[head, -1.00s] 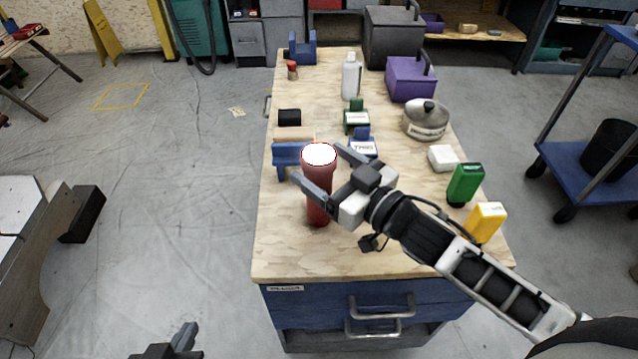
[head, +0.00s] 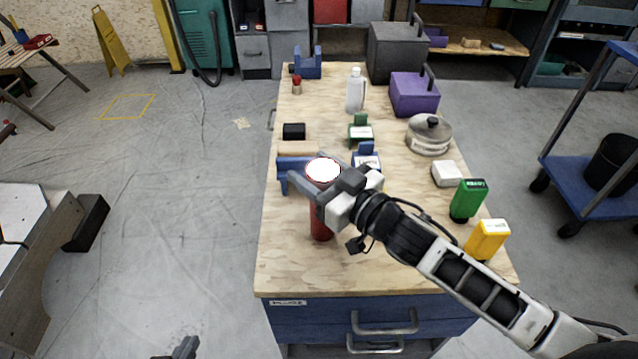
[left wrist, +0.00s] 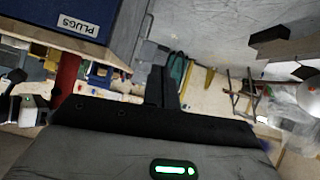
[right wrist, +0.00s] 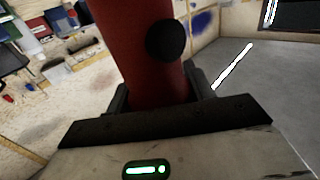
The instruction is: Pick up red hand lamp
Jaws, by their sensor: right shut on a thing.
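The red hand lamp (head: 321,228) stands upright near the left side of the wooden bench top, its round white face (head: 323,169) upward. Its lower end appears to rest on the bench. My right gripper (head: 311,181) is shut on the lamp's upper body, a finger on either side. The right wrist view shows the red lamp body (right wrist: 135,45) with a dark round spot, between the fingers. My left gripper (head: 186,347) is at the bottom edge of the head view, off the bench. Its fingers (left wrist: 163,86) are together and empty in the left wrist view.
A blue holder (head: 291,173) stands close behind the lamp. A green device (head: 468,200), a yellow device (head: 487,240) and a metal pot (head: 429,135) stand to the right. The bench front (head: 310,320) has drawers with handles. The bench's front left is clear.

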